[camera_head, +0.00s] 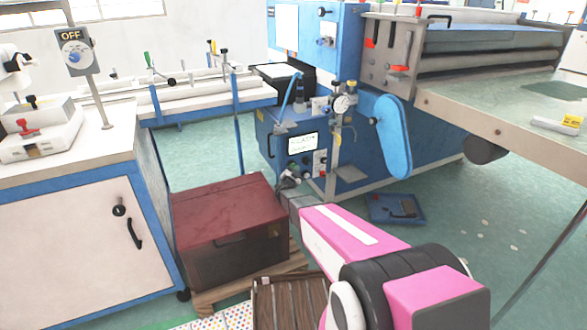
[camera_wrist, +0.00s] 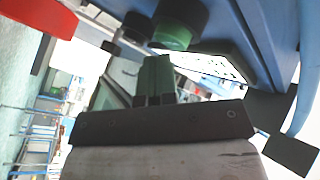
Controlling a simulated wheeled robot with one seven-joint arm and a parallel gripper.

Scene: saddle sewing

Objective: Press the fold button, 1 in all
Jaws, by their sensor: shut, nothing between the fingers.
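The blue machine's control panel (camera_head: 281,142) carries a lit display (camera_head: 303,143) with small round buttons below it. No label that I can read marks the fold button. A green button (camera_wrist: 174,28) with a dark rim shows at the top of the wrist view, with a black knob (camera_wrist: 137,27) to its left. My gripper (camera_head: 289,179) is at the lower part of the panel, just below the buttons. In the wrist view my gripper (camera_wrist: 157,68) is shut and empty, its fingertips pointing toward the green button. I cannot tell whether they touch it.
A dark red chest (camera_head: 225,225) on a wooden pallet stands left of my arm. A pressure gauge (camera_head: 340,104) and a blue oval cover (camera_head: 392,135) are right of the panel. A blue pedal (camera_head: 395,209) lies on the floor. A white cabinet (camera_head: 80,240) stands at left.

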